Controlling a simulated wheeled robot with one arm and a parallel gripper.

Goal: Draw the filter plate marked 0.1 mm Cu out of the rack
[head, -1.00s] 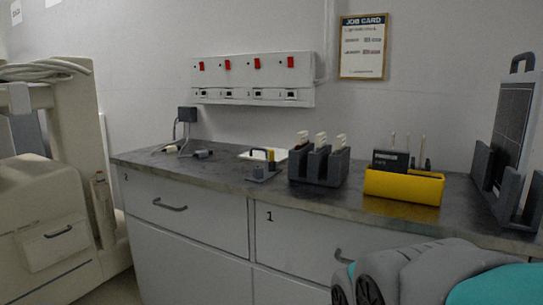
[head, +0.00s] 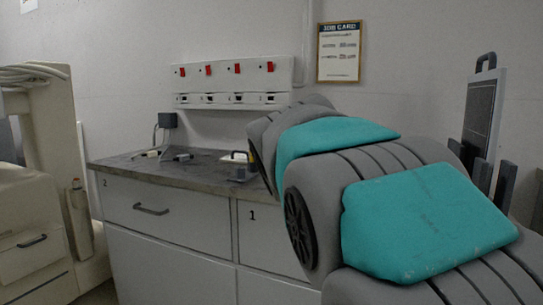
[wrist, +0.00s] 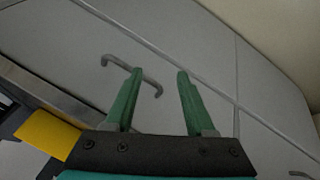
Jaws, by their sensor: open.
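The rack of filter plates is hidden behind my arm in the head view now, and no plate marking can be read. My gripper (wrist: 158,74) shows in the wrist view with its two green fingers apart and nothing between them. The fingers lie over the grey cabinet front, with a drawer handle (wrist: 148,82) behind them. My gripper does not show in the head view.
The dark worktop (head: 165,172) is visible on the left, with a small stand (head: 241,174) near my arm. A tall panel (head: 482,115) stands at right. A yellow object (wrist: 47,135) lies at the wrist view's lower left. A job card (head: 339,52) hangs on the wall.

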